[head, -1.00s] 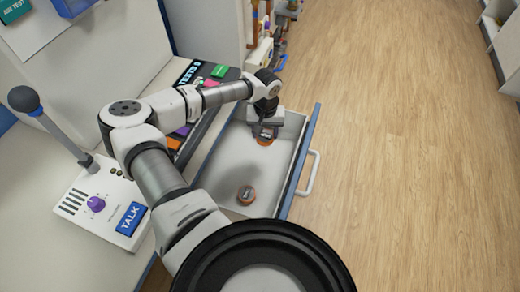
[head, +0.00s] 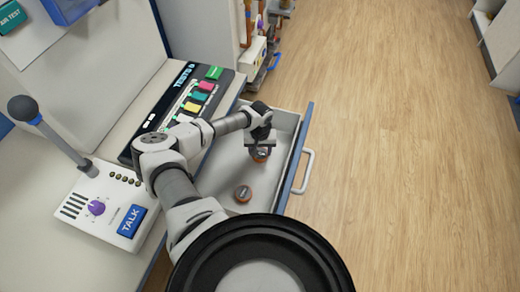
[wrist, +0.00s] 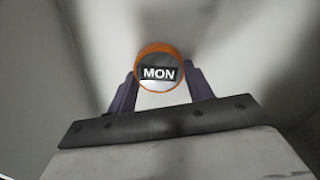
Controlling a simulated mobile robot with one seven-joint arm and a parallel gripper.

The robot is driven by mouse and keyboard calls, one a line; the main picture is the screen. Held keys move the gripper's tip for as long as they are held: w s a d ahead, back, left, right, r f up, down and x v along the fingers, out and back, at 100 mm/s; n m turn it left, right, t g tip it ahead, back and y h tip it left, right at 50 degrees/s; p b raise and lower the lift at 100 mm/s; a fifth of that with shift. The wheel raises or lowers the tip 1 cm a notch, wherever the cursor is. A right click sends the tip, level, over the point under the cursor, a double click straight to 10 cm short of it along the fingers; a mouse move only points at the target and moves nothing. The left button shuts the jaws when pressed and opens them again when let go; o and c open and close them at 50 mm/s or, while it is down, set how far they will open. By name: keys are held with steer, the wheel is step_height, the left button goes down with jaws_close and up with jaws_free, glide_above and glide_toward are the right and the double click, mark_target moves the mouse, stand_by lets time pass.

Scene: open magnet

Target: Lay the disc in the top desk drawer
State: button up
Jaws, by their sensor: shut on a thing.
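The top desk drawer (head: 292,122) is pulled open, with a pale inside and a blue front. My gripper (head: 260,150) is down inside the drawer, toward its far part. In the wrist view my gripper (wrist: 160,88) is shut on an orange-rimmed disc (wrist: 160,50) with a label reading "MON". The held disc shows partly below the fingers in the head view (head: 260,157). Whether it touches the drawer floor I cannot tell.
A white drawer handle (head: 304,172) sticks out to the right. The desk holds a dark panel with coloured buttons (head: 190,108) and a TALK box with a microphone (head: 97,207). Open wooden floor (head: 400,150) lies to the right.

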mark_target(260, 152)
steer(key=shift+f, duration=0.2)
steer(key=o, duration=1.1)
steer(key=shift+r, duration=0.1)
step_height(260, 152, up, 12)
steer(key=shift+r+b, duration=0.1)
steer(key=shift+b, duration=0.9)
